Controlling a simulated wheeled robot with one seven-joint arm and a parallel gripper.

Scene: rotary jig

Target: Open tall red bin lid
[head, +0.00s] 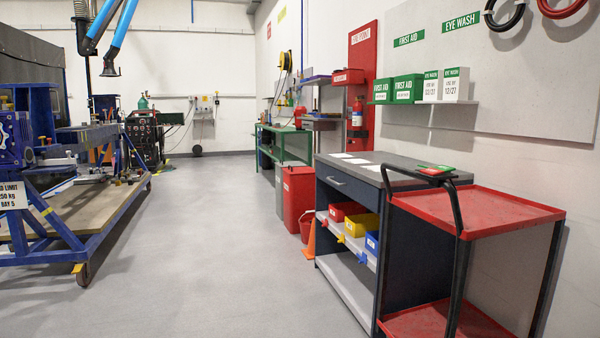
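A tall red bin (299,200) stands on the floor at the right of centre, just beyond the dark blue workbench. Its top looks closed, but the lid is too small and too edge-on to make out clearly. The bin is upright, and its right side is partly hidden by the workbench. My gripper is not in view.
A grey bin (280,185) stands behind the red one. A red bucket (307,226) and orange cone (309,243) stand before it, near the workbench (385,172). A red cart (480,210) is at near right, a blue jig frame (75,235) at left. The middle floor (200,240) is clear.

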